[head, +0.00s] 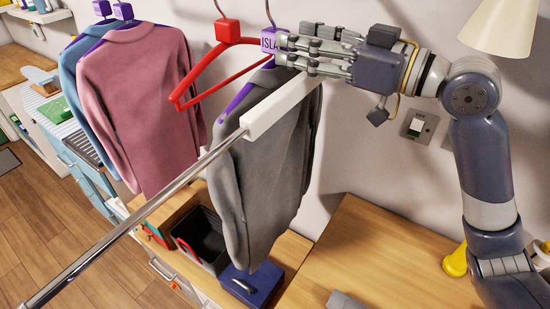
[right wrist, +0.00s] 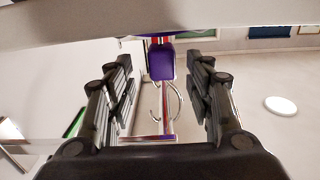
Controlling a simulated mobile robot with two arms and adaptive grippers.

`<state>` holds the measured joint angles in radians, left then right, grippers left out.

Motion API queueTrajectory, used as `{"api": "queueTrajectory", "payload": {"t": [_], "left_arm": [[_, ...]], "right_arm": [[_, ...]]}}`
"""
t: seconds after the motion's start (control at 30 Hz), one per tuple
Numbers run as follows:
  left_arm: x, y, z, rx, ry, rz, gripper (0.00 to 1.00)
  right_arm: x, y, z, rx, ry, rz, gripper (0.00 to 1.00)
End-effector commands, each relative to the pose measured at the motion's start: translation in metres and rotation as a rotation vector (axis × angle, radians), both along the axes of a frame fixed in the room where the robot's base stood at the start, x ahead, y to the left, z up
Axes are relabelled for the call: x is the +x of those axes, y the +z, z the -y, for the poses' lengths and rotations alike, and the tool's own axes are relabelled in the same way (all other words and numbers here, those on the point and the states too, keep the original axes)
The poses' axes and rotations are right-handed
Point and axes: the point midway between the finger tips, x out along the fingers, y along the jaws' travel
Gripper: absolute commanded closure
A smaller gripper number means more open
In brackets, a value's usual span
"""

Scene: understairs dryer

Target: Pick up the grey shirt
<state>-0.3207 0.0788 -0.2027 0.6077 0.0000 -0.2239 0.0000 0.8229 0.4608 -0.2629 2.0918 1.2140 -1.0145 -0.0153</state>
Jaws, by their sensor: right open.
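The grey shirt (head: 262,160) hangs on a purple hanger, with a purple block (head: 268,41) lettered "ISLA" at its neck. My right gripper (head: 284,54) is open, with its fingertips at the right side of that block. In the right wrist view, the purple block (right wrist: 161,62) lies between and beyond the spread fingers of the gripper (right wrist: 160,88). Whether the fingers touch it, I cannot tell. The shirt's upper right part is partly hidden behind a white bar. My left gripper is not in view.
A metal rail (head: 130,222) with a white end piece (head: 280,106) crosses in front of the shirt. An empty red hanger (head: 190,86) hangs just left. Pink (head: 145,105) and blue shirts hang further left. Below are a dark bin (head: 200,240), a blue box (head: 250,284) and a wooden top (head: 370,260).

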Motion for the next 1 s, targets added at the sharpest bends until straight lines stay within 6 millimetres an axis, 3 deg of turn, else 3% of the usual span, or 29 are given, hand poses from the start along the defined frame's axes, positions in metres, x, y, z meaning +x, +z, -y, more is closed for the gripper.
{"api": "queueTrajectory", "payload": {"t": [0.33,0.67,0.77,0.9,1.0], "left_arm": [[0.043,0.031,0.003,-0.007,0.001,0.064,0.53],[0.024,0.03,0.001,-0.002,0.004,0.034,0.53],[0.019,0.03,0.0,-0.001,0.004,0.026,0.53],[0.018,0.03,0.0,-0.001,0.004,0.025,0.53],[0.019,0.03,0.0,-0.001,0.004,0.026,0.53]], "right_arm": [[0.019,-0.003,-0.039,0.003,0.001,-0.004,0.52],[0.025,-0.007,-0.048,0.0,-0.001,-0.002,0.52],[0.025,-0.007,-0.048,0.0,-0.001,-0.002,0.68],[0.025,-0.007,-0.048,0.0,0.0,-0.002,0.99],[0.025,-0.007,-0.048,0.0,0.0,-0.002,1.0]]}}
